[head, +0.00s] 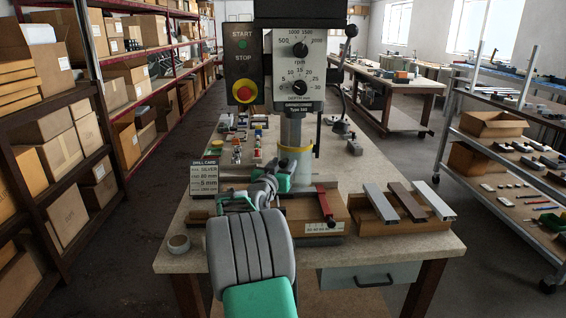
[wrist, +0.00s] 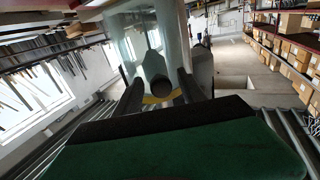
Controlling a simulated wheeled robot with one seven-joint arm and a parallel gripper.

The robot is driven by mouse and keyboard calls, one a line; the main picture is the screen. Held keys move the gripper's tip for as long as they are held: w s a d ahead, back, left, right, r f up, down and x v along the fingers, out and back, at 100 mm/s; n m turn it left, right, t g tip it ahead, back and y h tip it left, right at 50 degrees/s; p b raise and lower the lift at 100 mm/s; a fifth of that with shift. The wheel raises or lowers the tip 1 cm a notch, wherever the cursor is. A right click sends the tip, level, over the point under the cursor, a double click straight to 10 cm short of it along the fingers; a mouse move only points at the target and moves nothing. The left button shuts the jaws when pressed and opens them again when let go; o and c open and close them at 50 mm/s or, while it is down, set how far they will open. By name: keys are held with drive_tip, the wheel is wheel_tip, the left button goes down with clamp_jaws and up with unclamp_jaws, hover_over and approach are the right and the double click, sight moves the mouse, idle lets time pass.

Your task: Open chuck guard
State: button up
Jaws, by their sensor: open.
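The drill press stands at the middle of the bench in the head view, its head (head: 298,75) facing me. Below it a clear, tube-like chuck guard with a yellow band (head: 295,149) surrounds the spindle area. In the wrist view the curved see-through guard (wrist: 128,45) is close ahead, with a dark round part between the fingers. My gripper (head: 270,168) is low in front of the guard, to its left; it also shows in the wrist view (wrist: 157,88). Its fingers are apart, with nothing seen gripped. Whether a finger touches the guard I cannot tell.
A wooden block with a red bar (head: 324,200) and a box of profiles (head: 396,212) stand right of my arm. A drill card (head: 204,178) and a tape roll (head: 178,243) are on the left. Small parts cover the far left bench. Shelves flank both sides.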

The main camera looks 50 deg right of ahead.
clamp_jaws()
idle(0.6)
idle(0.9)
